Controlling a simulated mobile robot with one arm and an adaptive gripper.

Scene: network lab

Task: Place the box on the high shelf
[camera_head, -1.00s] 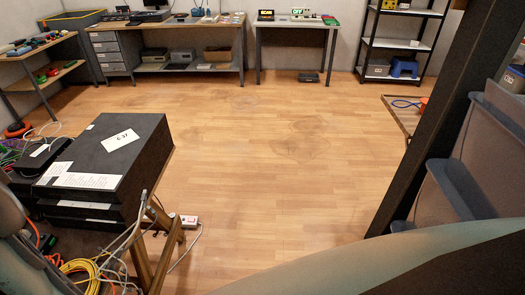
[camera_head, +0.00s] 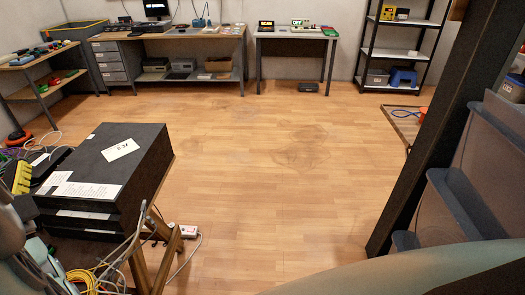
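A high black shelf unit (camera_head: 397,53) stands against the back wall at the right, its top cut off by the frame. A grey bin (camera_head: 377,77) and a blue bin (camera_head: 403,77) sit on its bottom level. A yellow device (camera_head: 388,12) sits on an upper level. At the left, large black box-shaped units (camera_head: 95,165) with white labels lie stacked on a bench. I cannot tell which thing is the task's box. Grey rounded parts, apparently of my arm, show at the lower left edge. My gripper is not in view.
The wooden floor (camera_head: 250,170) is clear in the middle. Two desks (camera_head: 170,35) (camera_head: 295,34) line the back wall. A dark post (camera_head: 435,140) and grey bins (camera_head: 480,180) are close at the right. A white power strip (camera_head: 187,231) and cables lie beside the bench.

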